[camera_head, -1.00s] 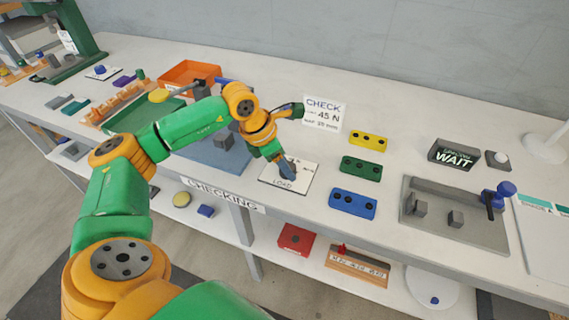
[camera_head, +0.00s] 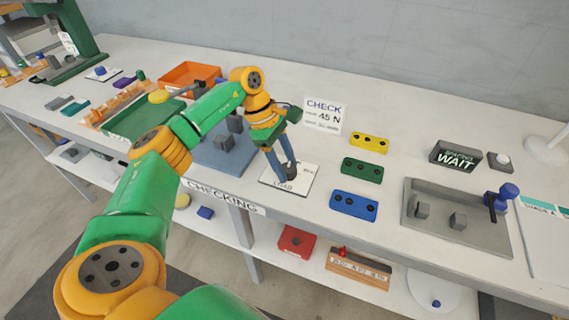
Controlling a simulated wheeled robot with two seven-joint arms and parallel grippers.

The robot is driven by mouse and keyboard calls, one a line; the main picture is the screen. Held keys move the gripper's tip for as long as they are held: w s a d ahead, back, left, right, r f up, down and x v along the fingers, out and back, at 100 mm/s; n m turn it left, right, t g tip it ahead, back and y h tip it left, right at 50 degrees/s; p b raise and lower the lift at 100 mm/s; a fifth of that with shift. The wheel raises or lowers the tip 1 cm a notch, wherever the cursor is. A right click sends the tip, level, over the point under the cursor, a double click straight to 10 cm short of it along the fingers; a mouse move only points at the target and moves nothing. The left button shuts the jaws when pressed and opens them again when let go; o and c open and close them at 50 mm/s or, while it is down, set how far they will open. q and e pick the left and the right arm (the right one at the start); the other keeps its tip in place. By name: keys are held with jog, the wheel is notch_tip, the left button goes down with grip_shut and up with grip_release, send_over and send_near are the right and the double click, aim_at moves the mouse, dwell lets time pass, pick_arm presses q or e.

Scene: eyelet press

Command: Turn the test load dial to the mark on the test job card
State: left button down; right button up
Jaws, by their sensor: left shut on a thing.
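The test load dial is a dark knob (camera_head: 292,171) on a white plate marked LOAD (camera_head: 299,186), at the middle of the bench. My left gripper (camera_head: 286,177) reaches down over the plate with its blue-grey fingers shut on the knob, which they partly hide. The dial's scale marks are too small and covered to read. The test job card (camera_head: 323,114) stands behind the plate and reads CHECK and 45 N, with a smaller line below that I cannot read clearly. My right gripper is not in view.
Yellow (camera_head: 369,142), green (camera_head: 362,170) and blue (camera_head: 354,205) blocks with holes lie right of the plate. An orange bin (camera_head: 188,77) is at back left.

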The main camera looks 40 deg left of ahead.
pick_arm(q)
jog(key=shift+m+g, duration=0.4)
jog(key=shift+m, duration=0.5)
jog(key=shift+c, duration=1.3)
grip_release()
jog(key=shift+d, duration=0.1)
jog(key=shift+w, duration=0.1)
jog(key=shift+r, duration=0.25)
jog(key=v, duration=0.6)
jog(key=shift+r, duration=0.25)
